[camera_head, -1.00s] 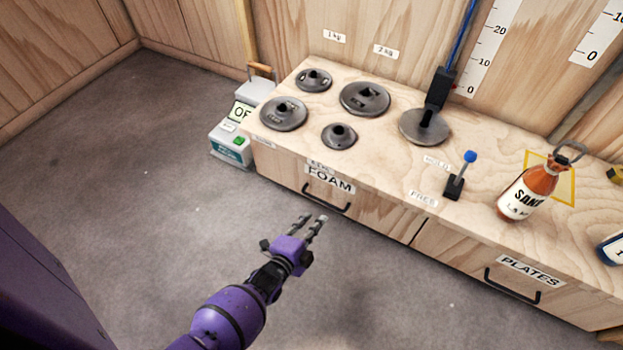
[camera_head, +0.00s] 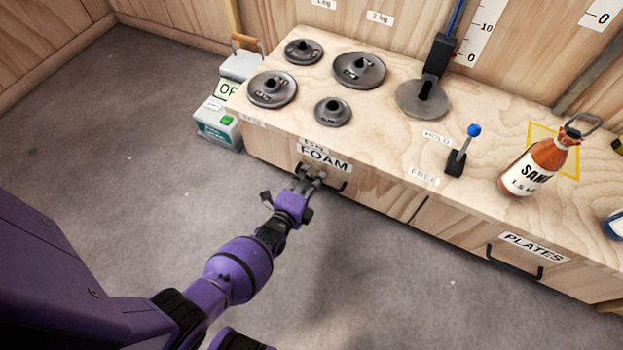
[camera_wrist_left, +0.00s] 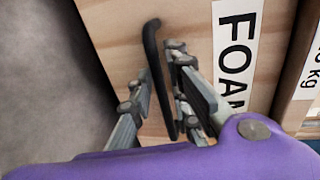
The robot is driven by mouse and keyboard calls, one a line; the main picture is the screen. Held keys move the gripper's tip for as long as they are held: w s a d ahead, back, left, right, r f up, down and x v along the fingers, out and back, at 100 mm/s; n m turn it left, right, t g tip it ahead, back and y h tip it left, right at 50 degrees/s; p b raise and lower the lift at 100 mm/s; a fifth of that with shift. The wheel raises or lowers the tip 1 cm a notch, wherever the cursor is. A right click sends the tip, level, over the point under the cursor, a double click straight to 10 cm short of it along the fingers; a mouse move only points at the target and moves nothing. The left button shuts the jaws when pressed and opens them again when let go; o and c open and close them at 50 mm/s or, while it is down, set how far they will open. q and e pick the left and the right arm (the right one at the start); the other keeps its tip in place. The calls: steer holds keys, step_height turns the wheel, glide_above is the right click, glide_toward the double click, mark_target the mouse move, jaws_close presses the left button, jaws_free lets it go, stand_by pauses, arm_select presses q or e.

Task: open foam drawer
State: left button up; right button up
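The foam drawer (camera_head: 375,196) is in the left part of the wooden bench front, under a FOAM label (camera_head: 324,159). It looks shut, its face level with the bench front. Its black bar handle (camera_head: 341,188) is partly hidden by my left gripper (camera_head: 311,178). In the left wrist view, the handle (camera_wrist_left: 153,45) runs between the fingers of my left gripper (camera_wrist_left: 161,85). The fingers are apart, one on each side of the bar, and do not appear clamped on it. My right gripper is not in view.
On the bench top (camera_head: 390,145) stand several grey weight plates (camera_head: 359,70), a blue-knobbed lever (camera_head: 462,150) and an orange sand bottle (camera_head: 535,168). The plates drawer handle (camera_head: 515,263) is at right. A scale-like box (camera_head: 218,125) stands left. The floor in front is clear.

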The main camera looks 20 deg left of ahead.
arm_select(q)
steer(key=shift+w, duration=0.1)
jaws_close()
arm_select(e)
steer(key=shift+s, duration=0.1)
